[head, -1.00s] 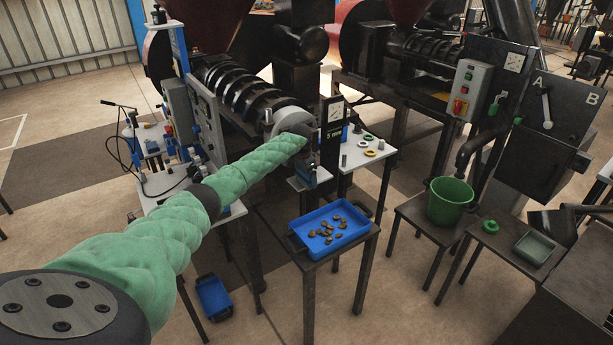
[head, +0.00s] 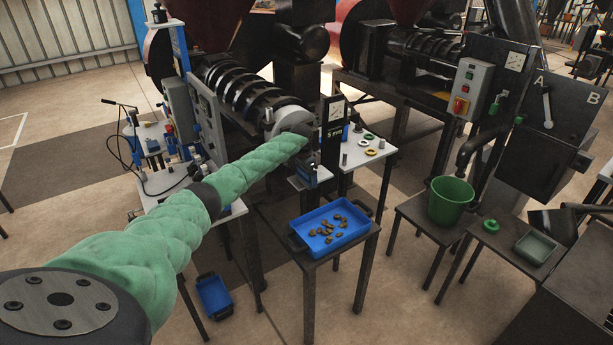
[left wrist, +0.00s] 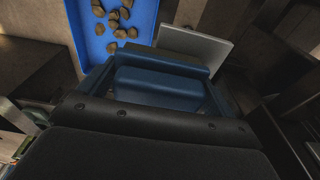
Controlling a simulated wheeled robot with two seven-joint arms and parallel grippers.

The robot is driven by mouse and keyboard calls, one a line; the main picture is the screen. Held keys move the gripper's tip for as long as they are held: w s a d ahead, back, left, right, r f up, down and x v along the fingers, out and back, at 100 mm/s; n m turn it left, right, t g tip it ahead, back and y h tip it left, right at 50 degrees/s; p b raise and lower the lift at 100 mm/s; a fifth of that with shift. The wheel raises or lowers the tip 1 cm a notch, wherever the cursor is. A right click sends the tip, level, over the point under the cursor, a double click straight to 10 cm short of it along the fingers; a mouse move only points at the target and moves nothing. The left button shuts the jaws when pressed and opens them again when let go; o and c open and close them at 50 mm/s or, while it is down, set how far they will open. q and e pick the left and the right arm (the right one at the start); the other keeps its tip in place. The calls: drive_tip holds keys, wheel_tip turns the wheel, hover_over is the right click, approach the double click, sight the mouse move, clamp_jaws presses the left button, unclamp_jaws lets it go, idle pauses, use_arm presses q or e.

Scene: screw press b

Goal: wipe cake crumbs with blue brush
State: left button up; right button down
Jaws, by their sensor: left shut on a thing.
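My left arm reaches in to the outlet end of the near screw press (head: 288,118). My left gripper (head: 305,170) is mostly hidden under the arm's end, in front of the press. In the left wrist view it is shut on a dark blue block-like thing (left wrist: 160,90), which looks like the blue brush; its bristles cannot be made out. Brown cake lumps (head: 327,229) lie in a blue tray (head: 350,236) below and in front of the gripper, apart from it. Fine crumbs cannot be made out. My right gripper is not in view.
A black upright post with a label (head: 334,135) stands close by the gripper. A white table (head: 356,160) with small rings is behind it. A green bucket (head: 447,203) stands on a stand at the right. A blue bin (head: 214,296) is on the floor.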

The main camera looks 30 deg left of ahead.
use_arm(q)
drive_tip(key=shift+f, duration=0.35)
drive_tip(key=shift+w+d+b, duration=0.1)
drive_tip(key=shift+b, duration=0.2)
drive_tip(key=w+b, duration=0.1)
drive_tip(key=w+d+b, duration=0.1)
drive_tip(key=shift+w+f+b, duration=0.25)
drive_tip(key=shift+w+b, duration=0.05)
drive_tip(key=shift+w+d+b, duration=0.25)
drive_tip(key=shift+w+b, duration=0.25)
drive_tip(key=shift+w, duration=0.05)
drive_tip(key=shift+a, duration=0.1)
